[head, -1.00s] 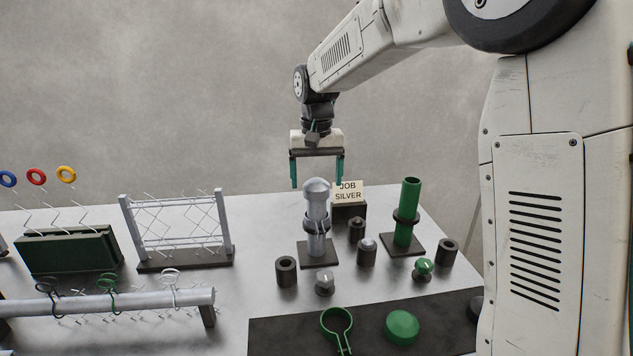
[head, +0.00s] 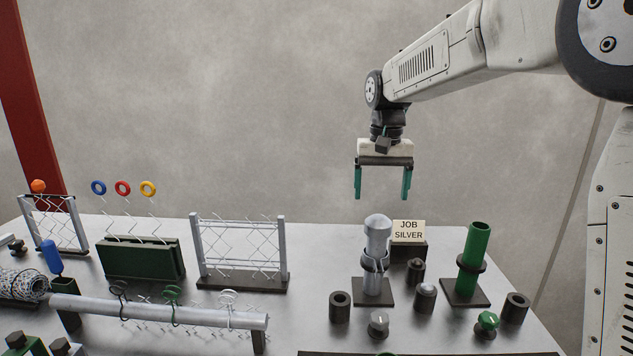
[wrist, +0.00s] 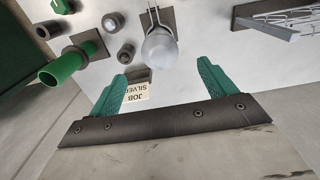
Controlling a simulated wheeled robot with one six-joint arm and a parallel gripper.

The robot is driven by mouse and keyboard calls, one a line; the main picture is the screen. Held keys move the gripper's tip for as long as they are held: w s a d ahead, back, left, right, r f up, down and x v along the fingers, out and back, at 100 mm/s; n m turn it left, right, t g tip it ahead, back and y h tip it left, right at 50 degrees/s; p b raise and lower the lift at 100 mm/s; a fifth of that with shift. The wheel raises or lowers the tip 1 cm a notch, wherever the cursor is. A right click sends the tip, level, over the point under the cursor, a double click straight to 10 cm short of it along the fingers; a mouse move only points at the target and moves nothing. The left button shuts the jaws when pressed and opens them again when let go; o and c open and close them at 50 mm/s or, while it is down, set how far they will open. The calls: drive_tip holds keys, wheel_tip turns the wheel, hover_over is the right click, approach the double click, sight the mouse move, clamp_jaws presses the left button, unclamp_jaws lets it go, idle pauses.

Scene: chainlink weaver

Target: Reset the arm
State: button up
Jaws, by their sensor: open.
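My gripper (head: 382,182) has two teal fingers spread apart and nothing between them. In the head view it hangs above the back of the table, higher than the silver post (head: 377,240) with its domed cap and clamp ring. In the wrist view, the fingers (wrist: 160,90) stand wide apart, with the silver post's domed cap (wrist: 160,48) beyond them. The sign reading JOB SILVER (head: 409,231) stands just behind the silver post and is partly covered by a finger in the wrist view.
A green post (head: 473,255) stands right of the silver one. Small dark cylinders (head: 340,306) and a green-capped knob (head: 487,322) stand around them. A mesh frame (head: 240,248), a green block (head: 141,258) and a long rail (head: 160,311) fill the left. The air around the gripper is clear.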

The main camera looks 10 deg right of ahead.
drive_tip(key=s+d+f+n, duration=0.1)
drive_tip(key=s+f, duration=0.1)
drive_tip(key=s, duration=1.6)
drive_tip(key=s+d+f+n+t, duration=0.1)
drive_tip(key=s+d+f, duration=0.1)
drive_tip(key=s, duration=1.6)
drive_tip(key=shift+f, duration=0.65)
